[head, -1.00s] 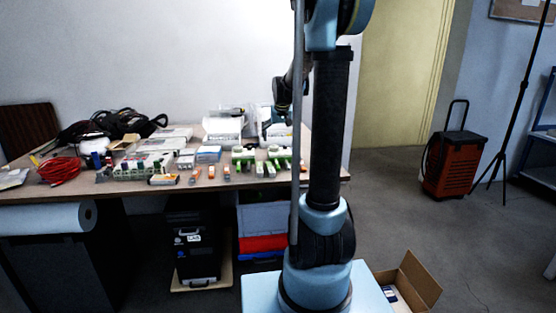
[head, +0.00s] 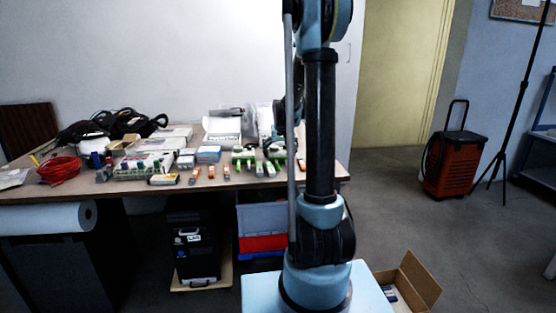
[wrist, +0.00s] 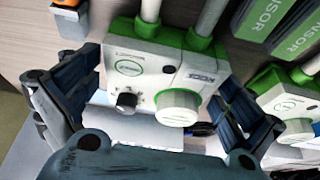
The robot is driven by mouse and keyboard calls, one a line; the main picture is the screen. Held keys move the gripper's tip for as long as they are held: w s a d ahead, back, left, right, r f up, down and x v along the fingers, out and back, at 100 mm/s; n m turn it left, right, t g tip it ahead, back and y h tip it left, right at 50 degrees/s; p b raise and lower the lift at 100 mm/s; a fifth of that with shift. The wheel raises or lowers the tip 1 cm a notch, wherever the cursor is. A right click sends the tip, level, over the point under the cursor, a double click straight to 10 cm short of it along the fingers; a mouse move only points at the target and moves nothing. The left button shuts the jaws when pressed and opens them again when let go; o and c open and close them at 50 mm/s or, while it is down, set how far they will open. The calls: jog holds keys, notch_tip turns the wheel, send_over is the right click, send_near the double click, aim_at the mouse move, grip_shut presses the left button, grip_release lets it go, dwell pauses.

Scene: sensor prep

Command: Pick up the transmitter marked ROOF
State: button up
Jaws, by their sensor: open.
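In the wrist view a white and green transmitter (wrist: 145,62) lies between the fingers of my gripper (wrist: 160,82). It has a round green-ringed label, a black knob, a pale green knob and a small dark mark that looks like ROOF, though it is blurred. Two grey rods run up from its green collars. My gripper is open, with one finger on each side of the transmitter; I cannot tell whether either touches it. In the head view, green and white units (head: 243,155) stand on the table, and my arm hides the gripper.
A second similar unit (wrist: 290,100) stands close to the right finger. Green SENSOR boxes (wrist: 265,20) lie behind it.

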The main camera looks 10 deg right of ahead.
jog(key=shift+f, duration=0.2)
jog(key=shift+c, duration=0.2)
jog(key=c, duration=1.1)
